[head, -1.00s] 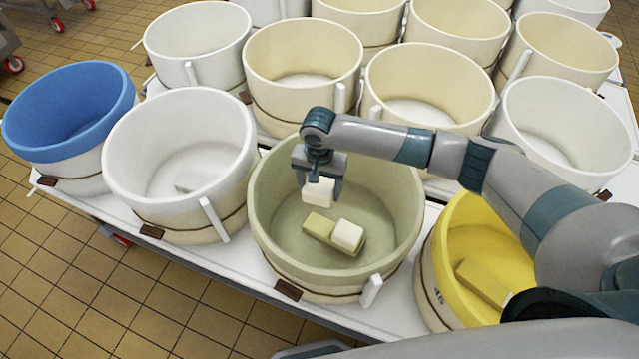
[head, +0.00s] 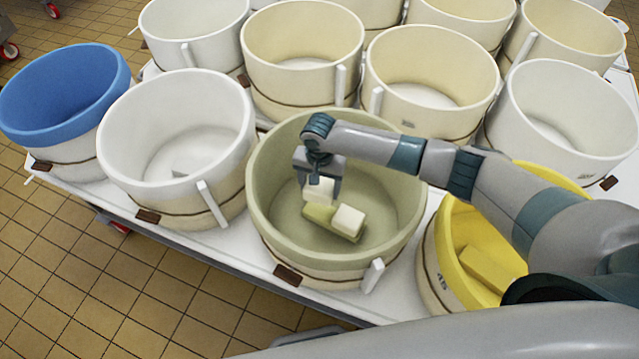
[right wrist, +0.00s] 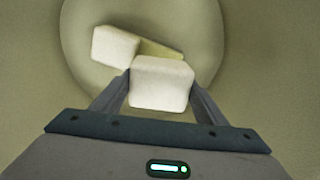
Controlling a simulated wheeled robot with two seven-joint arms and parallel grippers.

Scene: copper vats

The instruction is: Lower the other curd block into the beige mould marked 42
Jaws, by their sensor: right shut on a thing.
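My right gripper (head: 318,182) is inside the olive-beige mould (head: 268,222) and points down. It is shut on a white curd block (head: 318,191), which also shows between the fingers in the right wrist view (right wrist: 161,84). A second white curd block (head: 348,221) sits in the mould on the right part of a flat olive-green slab (head: 322,215). The held block is over the slab's left end, beside the second block; I cannot tell whether it touches the slab. In the right wrist view the second block (right wrist: 114,46) is at upper left. No number 42 is readable on this mould. My left gripper is out of view.
A yellow mould (head: 447,225) marked 45 stands at right with a yellow slab inside. A white mould (head: 115,160) and a blue-rimmed mould (head: 25,130) stand at left. Cream moulds (head: 300,110) are close behind. The olive-beige mould's wall surrounds the gripper.

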